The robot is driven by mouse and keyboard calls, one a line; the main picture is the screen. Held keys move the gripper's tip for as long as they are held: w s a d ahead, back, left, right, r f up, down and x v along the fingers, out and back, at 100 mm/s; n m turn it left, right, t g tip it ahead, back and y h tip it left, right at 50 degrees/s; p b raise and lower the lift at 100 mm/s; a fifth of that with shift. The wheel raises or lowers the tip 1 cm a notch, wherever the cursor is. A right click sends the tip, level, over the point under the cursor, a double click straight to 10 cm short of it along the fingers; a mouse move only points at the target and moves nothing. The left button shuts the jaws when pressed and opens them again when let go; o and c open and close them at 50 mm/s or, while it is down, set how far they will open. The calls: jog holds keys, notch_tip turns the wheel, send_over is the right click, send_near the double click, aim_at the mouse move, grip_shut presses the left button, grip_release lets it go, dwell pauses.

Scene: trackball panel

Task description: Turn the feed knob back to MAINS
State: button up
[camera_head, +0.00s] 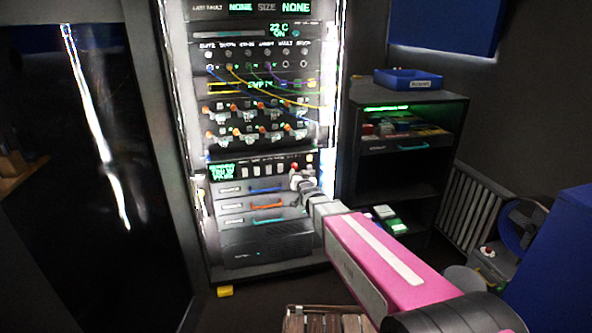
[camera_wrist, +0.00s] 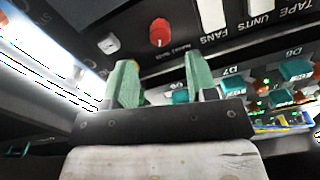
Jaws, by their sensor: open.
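In the wrist view a round red knob (camera_wrist: 160,32) sits on the dark panel, with small lettering beside it that is too small to read surely. A smaller pale grey knob (camera_wrist: 108,43) sits to its left. I cannot tell for certain which one is the feed knob or where it points. My gripper (camera_wrist: 161,72) is open, its two green fingers apart with nothing between them; the red knob appears beyond the gap, untouched. In the head view my gripper (camera_head: 301,180) is at the right side of the rack's lower panel, and the arm hides part of that area.
White switches labelled FANS (camera_wrist: 211,20), UNITS and TAPE are close to the right finger. Teal and orange controls (camera_wrist: 295,70) lie further right. In the head view, cables (camera_head: 285,85) cross the rack above, drawers (camera_head: 250,205) lie below, and a shelf unit (camera_head: 400,165) stands right.

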aim_at(295, 168)
jog(key=x, duration=0.6)
jog(key=c, duration=0.9)
jog(key=shift+n, duration=0.3)
jog(key=n, duration=0.5)
jog(key=shift+n, duration=0.3)
jog(key=n, duration=0.5)
jog(key=shift+n, duration=0.3)
